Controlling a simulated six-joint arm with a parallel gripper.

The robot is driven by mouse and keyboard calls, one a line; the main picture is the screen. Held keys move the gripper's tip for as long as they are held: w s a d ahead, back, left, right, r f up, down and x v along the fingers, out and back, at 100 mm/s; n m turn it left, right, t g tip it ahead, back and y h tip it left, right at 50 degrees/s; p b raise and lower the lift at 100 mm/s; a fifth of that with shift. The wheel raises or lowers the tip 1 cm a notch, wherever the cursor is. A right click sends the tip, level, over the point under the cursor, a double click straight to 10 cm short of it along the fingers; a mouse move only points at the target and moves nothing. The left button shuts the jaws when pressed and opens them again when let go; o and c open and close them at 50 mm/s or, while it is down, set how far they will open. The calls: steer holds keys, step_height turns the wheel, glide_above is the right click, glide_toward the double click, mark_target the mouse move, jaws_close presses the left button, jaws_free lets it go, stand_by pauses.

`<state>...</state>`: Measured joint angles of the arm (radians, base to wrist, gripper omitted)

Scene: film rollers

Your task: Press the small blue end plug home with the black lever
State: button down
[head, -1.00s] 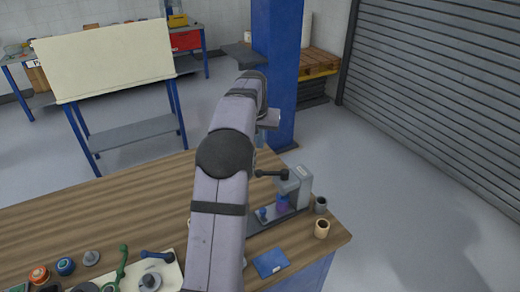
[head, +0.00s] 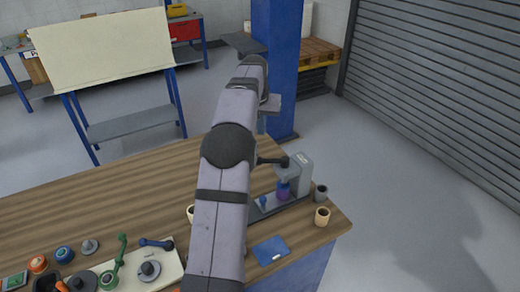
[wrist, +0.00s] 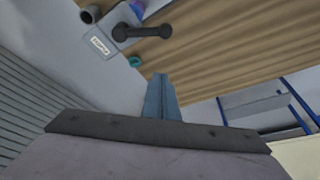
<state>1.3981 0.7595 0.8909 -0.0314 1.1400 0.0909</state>
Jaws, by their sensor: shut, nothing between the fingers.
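The black lever (head: 270,161) sticks out to the left from the top of a grey press (head: 299,172); it looks about level. In the wrist view the lever (wrist: 141,32) has a round knob at each end. A purple and blue piece (head: 283,191) stands under the press head. A small blue piece (head: 263,201) is on the press base to its left; I cannot tell which one is the end plug. My gripper (wrist: 158,80) is shut and empty, apart from the lever. In the head view my arm hides its fingers.
A grey cup (head: 320,193) and a tan cup (head: 322,216) stand right of the press, near the table edge. A blue sheet (head: 270,250) lies in front.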

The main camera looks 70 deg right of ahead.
step_height(320, 180, down, 8)
steer(key=a+p, duration=0.1)
steer(key=p, duration=0.3)
steer(key=shift+f, duration=0.25)
stand_by(0.3)
stand_by(0.3)
steer(key=shift+s+a+f+b, duration=0.15)
steer(key=shift+a+b, duration=0.15)
steer(key=shift+a, duration=0.25)
steer(key=shift+s+a+f+b, duration=0.1)
steer(key=shift+a+b, duration=0.15)
steer(key=shift+a, duration=0.25)
steer(key=w+d+r+p, duration=0.1)
steer(key=d+p, duration=0.3)
steer(key=b+v, duration=0.4)
steer(key=v, duration=0.6)
steer(key=shift+s+d+r+b, duration=0.15)
steer(key=shift+s+b, duration=0.1)
steer(key=shift+b, duration=0.05)
